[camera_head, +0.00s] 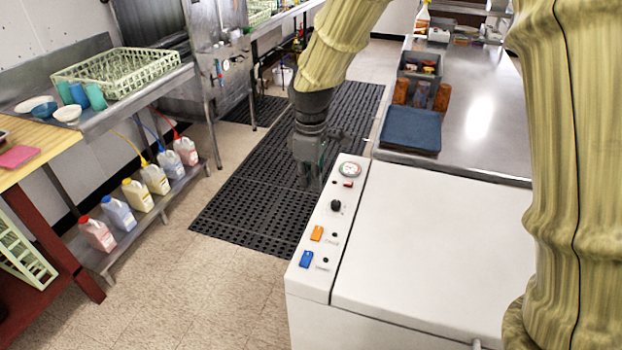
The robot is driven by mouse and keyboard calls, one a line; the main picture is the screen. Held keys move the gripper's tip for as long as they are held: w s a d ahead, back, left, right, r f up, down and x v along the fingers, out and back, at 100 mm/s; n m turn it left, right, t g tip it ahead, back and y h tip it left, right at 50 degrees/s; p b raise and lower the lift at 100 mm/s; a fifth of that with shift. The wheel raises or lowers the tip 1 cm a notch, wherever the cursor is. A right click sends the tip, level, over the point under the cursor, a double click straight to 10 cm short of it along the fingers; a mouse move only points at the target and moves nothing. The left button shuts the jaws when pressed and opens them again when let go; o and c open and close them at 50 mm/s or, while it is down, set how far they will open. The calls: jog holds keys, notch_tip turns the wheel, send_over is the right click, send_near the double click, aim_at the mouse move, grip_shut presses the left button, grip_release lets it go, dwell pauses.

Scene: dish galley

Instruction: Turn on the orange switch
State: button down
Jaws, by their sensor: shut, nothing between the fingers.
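The orange switch (317,233) is a small rocker on the control strip of a white machine (430,260). It sits above a blue switch (306,259) and below a black knob (336,205). A round gauge (349,170) and a small red switch (348,184) are at the strip's far end. My gripper (310,184) is shut and empty, pointing down beside the far left edge of the strip. It is apart from the orange switch, farther back. Whether the orange switch is on or off is too small to tell.
A steel counter (485,100) with a blue tray (411,129) stands behind the machine. A black floor mat (250,212) lies to its left. A low shelf (135,225) holds several jugs, and a green dish rack (118,72) sits on the left counter. The machine's white top is clear.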

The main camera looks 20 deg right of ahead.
notch_tip(320, 180, up, 12)
jog(key=s, duration=0.1)
jog(key=shift+s+a, duration=0.25)
jog(key=shift+a, duration=0.2)
jog(key=shift+r, duration=0.1)
dwell(0.3)
